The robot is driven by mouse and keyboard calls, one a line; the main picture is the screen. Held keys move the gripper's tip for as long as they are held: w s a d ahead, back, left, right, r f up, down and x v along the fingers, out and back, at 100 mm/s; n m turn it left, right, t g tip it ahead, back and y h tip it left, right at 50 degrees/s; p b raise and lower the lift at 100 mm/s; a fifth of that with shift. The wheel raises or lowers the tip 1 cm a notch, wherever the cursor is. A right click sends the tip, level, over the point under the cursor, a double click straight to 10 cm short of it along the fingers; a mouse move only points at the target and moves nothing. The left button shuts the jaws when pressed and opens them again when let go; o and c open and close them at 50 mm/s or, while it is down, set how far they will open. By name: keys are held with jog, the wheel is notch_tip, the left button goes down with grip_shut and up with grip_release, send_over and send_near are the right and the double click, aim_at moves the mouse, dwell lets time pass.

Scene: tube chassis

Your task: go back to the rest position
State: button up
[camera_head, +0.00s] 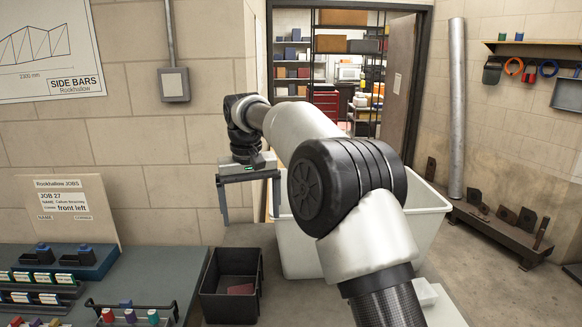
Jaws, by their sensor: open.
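My gripper (250,195) is left of centre, at the end of my arm, which reaches up from the lower right. Its two dark fingers point down and are wide apart, with nothing seen between them. It hangs in the air, above and behind the black bin in the picture. Part of the right finger is close to the white tub's edge in the picture; I cannot tell the distance between them.
A black bin (210,292) with a reddish piece stands below. A large white tub (425,225) is behind my arm. The bench (190,258) at left holds racks of small coloured parts and a job board (95,225).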

jog(key=s+d+r+m+t, duration=0.1)
jog(key=s+d+r, duration=0.4)
jog(key=s+d, duration=0.25)
jog(key=s+d+r+t, duration=0.1)
jog(key=s+d+r, duration=0.45)
jog(key=s, duration=0.25)
jog(key=s+d+f+m+t, duration=0.1)
jog(key=s+d+f, duration=0.3)
jog(key=s, duration=0.5)
jog(key=s+d+f+t, duration=0.1)
jog(key=s+d+f, duration=0.3)
jog(key=s, duration=0.6)
jog(key=shift+d+f+m, duration=0.3)
jog(key=shift+d+m, duration=0.1)
jog(key=shift+d, duration=0.15)
